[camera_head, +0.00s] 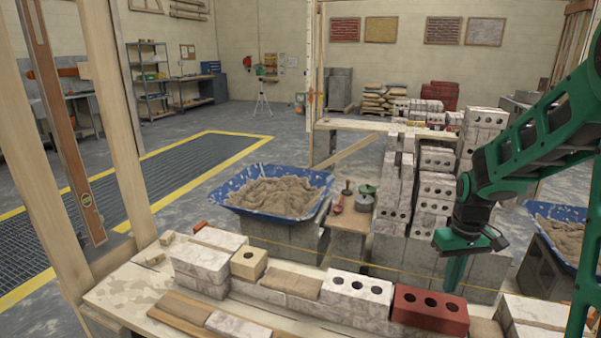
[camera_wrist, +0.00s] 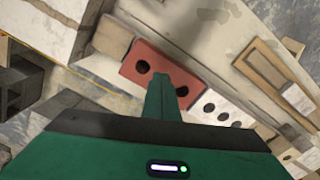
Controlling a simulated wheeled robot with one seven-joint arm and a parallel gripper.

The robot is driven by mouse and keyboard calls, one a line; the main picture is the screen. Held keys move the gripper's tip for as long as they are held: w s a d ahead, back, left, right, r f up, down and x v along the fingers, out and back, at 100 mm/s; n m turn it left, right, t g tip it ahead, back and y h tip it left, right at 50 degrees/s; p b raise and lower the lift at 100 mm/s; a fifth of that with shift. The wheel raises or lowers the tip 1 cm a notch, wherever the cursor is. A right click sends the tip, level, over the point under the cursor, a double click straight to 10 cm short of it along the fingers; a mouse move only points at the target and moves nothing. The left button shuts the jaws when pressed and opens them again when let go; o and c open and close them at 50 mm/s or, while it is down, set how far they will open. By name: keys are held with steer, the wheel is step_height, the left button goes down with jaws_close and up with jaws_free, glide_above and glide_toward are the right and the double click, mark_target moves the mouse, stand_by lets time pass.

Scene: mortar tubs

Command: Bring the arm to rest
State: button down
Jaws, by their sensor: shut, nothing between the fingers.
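My green arm comes in from the right in the head view. My gripper (camera_head: 455,286) points down beside the red brick with holes (camera_head: 430,309), at the right part of the brick row on the bench. In the wrist view my gripper (camera_wrist: 170,76) shows as shut green fingers in front of the same red brick (camera_wrist: 152,68). The fingers hide part of the brick, and I cannot tell whether they touch it. Nothing is held.
White bricks with holes (camera_head: 357,290) stand left of the red brick on the bench (camera_head: 110,290). A taller brick stack (camera_head: 433,190) rises behind. Blue mortar tubs stand behind left (camera_head: 305,215) and at right (camera_head: 565,212). Open floor (camera_head: 190,207) lies far left.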

steer(key=s+r+m, duration=0.3)
steer(key=s+r, duration=0.1)
steer(key=s, duration=0.8)
steer(key=s+d+r+m, duration=0.1)
steer(key=s+r+m, duration=0.2)
steer(key=s, duration=1)
steer(key=shift+s+r+m, duration=0.25)
steer(key=shift+r+m, duration=0.15)
steer(key=shift+r, duration=0.45)
steer(key=shift+d, duration=0.1)
steer(key=shift+w+f, duration=0.25)
steer(key=shift+w, duration=0.4)
